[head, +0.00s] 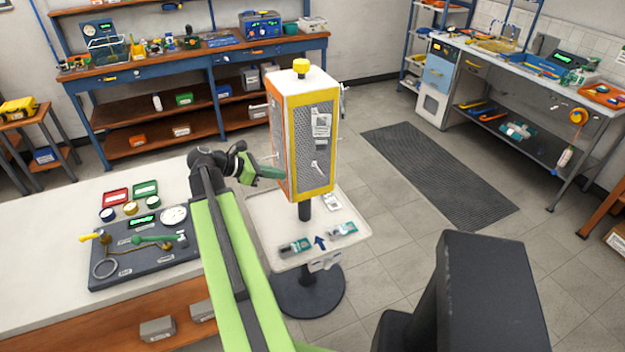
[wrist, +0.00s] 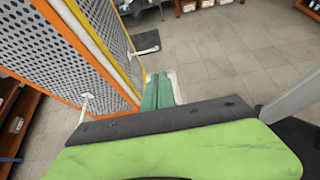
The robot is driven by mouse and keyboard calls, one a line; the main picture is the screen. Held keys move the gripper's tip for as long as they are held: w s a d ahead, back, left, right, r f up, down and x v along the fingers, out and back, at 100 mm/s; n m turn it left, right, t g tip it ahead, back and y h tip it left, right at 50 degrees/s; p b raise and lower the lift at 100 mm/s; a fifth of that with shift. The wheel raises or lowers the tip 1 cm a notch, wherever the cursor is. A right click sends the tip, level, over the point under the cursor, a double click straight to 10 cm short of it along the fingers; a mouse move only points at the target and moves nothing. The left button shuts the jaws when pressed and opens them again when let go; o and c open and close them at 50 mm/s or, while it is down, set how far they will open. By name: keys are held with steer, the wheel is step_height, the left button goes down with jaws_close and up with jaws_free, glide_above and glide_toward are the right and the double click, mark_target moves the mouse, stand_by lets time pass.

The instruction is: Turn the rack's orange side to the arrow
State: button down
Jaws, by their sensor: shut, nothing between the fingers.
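The rack (head: 311,130) is an upright box with mesh panels and a yellow knob (head: 301,67) on top. Its yellow-framed side faces front, towards the blue arrow (head: 320,242) on the tray below. Its orange-framed side (head: 279,150) faces left. My gripper (head: 280,173) is shut and empty, beside the lower part of the orange side; I cannot tell whether it touches. In the wrist view the shut green fingers (wrist: 165,88) lie near the lower corner where the orange side (wrist: 50,50) meets the yellow-framed side (wrist: 112,35). White pegs stick out of both sides.
The tray (head: 262,232) under the rack holds small teal-labelled items (head: 296,247) and stands on a round dark base (head: 310,295). A white bench (head: 50,220) with a gauge panel (head: 140,250) is at left. Floor is free around a dark mat (head: 440,172) at right.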

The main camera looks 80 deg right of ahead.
steer(key=r+b+x, duration=0.1)
steer(key=b+x, duration=0.4)
steer(key=x, duration=0.8)
steer(key=shift+s+d+r, duration=0.2)
steer(key=shift+s+d, duration=0.2)
steer(key=shift+s, duration=0.15)
